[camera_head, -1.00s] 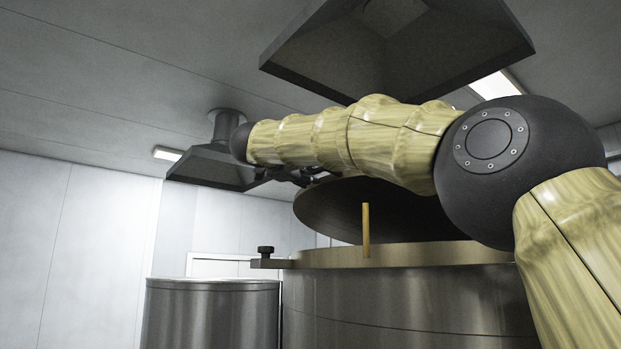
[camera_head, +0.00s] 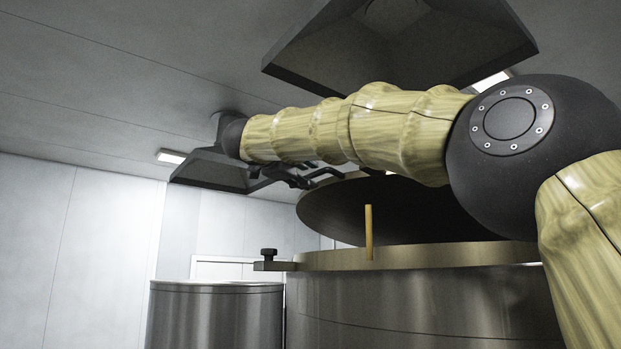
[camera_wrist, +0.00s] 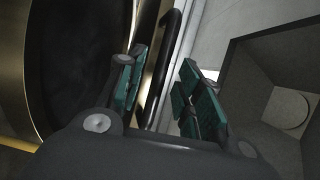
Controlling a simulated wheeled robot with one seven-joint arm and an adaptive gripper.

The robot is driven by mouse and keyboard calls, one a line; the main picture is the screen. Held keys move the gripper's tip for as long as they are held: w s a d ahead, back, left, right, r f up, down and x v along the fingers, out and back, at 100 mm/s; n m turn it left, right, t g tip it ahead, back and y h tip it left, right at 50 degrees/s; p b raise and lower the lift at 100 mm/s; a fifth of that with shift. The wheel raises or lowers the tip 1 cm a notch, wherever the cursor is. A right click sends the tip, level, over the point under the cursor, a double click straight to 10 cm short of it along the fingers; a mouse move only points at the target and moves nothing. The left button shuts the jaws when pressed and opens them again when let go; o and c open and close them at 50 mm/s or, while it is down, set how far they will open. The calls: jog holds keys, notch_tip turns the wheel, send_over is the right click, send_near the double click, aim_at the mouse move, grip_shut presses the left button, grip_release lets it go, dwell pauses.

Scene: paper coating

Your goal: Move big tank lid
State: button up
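The big tank lid (camera_head: 400,212) is raised and tilted above the steel tank (camera_head: 420,305), its dark underside facing my body camera. In the wrist view the lid (camera_wrist: 75,60) fills the left side. Its dark bar handle (camera_wrist: 165,60) runs between the fingers of my gripper (camera_wrist: 160,90). The green-padded fingers are apart, with visible gaps to the handle, which is nearer the left finger. In the head view my gripper (camera_head: 290,180) is beside the lid's upper left edge, partly hidden under my arm.
A yellow rod (camera_head: 368,232) stands upright at the tank rim. A black-knobbed bracket (camera_head: 269,259) sticks out left of it. A smaller steel tank (camera_head: 215,315) stands at left. Dark hoods (camera_head: 400,45) hang overhead, one (camera_head: 205,170) behind my gripper.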

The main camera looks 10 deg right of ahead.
jog(key=v, duration=0.9)
jog(key=shift+s, duration=0.15)
